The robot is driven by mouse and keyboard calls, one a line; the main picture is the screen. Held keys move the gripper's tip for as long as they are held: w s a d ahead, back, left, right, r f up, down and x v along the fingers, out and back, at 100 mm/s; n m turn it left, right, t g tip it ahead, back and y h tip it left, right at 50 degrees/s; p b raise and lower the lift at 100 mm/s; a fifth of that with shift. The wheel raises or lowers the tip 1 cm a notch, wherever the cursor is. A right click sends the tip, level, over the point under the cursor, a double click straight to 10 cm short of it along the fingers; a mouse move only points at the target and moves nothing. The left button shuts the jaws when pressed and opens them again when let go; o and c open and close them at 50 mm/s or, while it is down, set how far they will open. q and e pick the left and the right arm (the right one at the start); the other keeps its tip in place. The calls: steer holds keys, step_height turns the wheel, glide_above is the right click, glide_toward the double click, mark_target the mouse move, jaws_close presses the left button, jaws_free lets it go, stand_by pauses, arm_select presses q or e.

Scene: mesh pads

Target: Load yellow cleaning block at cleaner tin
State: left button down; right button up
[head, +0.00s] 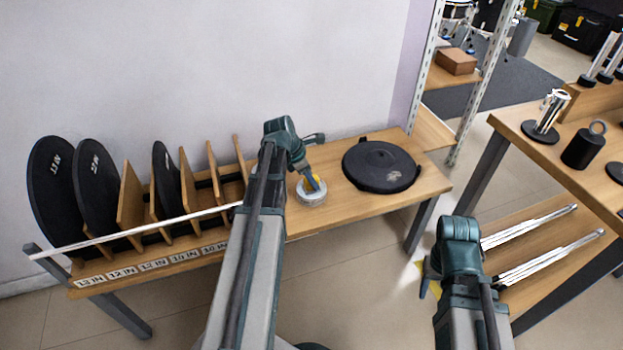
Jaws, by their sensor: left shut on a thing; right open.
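A small round silvery-white tin (311,197) stands on the wooden table, right of the disc rack. My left gripper (314,186) points down at the tin from above. A small bit of yellow shows at its fingertips, which I take for the yellow cleaning block (320,184). The gripper is shut on it, and its fingers hide most of it. The block is over or in the tin; I cannot tell whether it touches the bottom. My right gripper (426,281) hangs open and empty off the table, over the floor.
A wooden rack (130,205) holds several black discs at the left of the table. A black round disc (381,165) lies flat right of the tin. A second table (575,150) with metal weights stands at the right, and a shelf unit (450,90) behind.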

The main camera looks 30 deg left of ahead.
arm_select(q)
step_height(320, 180, up, 7)
steer(key=p, duration=0.7)
stand_by(0.7)
step_height(320, 180, up, 30)
steer(key=p, duration=3)
